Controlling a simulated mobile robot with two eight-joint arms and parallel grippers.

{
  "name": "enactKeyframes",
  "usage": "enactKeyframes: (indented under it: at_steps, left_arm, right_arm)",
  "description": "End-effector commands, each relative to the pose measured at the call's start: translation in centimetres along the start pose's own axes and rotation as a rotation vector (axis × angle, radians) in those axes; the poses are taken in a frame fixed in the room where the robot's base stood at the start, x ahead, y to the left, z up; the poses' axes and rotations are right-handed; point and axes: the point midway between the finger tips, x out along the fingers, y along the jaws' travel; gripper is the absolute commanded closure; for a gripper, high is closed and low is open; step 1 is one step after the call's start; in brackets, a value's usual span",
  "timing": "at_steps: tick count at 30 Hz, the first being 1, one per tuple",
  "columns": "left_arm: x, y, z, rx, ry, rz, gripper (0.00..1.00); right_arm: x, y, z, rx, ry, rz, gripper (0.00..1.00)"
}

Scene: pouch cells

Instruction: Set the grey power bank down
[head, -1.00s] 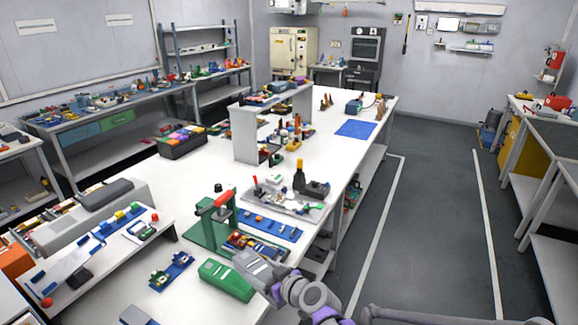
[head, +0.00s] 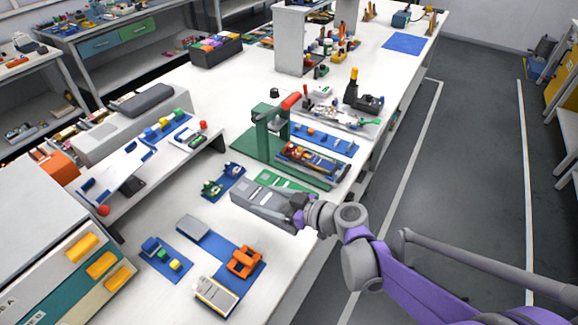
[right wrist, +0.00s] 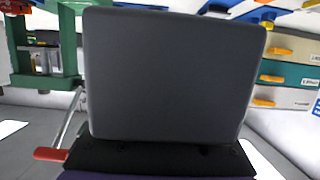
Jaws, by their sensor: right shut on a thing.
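My right gripper (head: 298,212) reaches in from the lower right and is shut on the grey power bank (head: 262,208), a grey box with pale marks on top. In the right wrist view the power bank (right wrist: 172,75) is a large dark slab filling the middle. In the head view it overlaps the near side of a green case (head: 275,187); I cannot tell whether they touch or how high it is held. My left gripper is not in view.
Nearer on the white table (head: 165,290) are a plain grey block (head: 193,228) on a blue mat, an orange part (head: 245,262) and a pale box (head: 216,296). A green press (head: 270,135) stands behind. A drawer unit (head: 70,265) stands at left.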

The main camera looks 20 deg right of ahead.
Motion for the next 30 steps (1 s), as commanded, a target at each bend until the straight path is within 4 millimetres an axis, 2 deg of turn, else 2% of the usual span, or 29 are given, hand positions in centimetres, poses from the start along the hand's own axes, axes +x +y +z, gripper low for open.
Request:
enactKeyframes:
  at_steps: [6,13,18,22,30]
  left_arm:
    - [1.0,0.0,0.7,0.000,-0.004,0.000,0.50]
    - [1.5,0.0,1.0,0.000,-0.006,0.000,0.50]
    - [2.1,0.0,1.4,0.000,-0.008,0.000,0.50]
    - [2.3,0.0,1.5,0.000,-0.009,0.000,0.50]
    - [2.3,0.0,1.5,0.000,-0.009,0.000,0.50]
  right_arm:
    - [1.2,0.1,3.8,0.001,0.000,0.001,1.00]
    - [1.8,0.1,6.0,0.001,0.000,0.001,1.00]
    - [2.5,0.1,8.6,0.001,0.000,0.001,1.00]
    - [2.8,0.0,9.4,0.001,0.000,0.002,1.00]
    - [2.8,0.0,9.4,0.001,0.000,0.001,1.00]
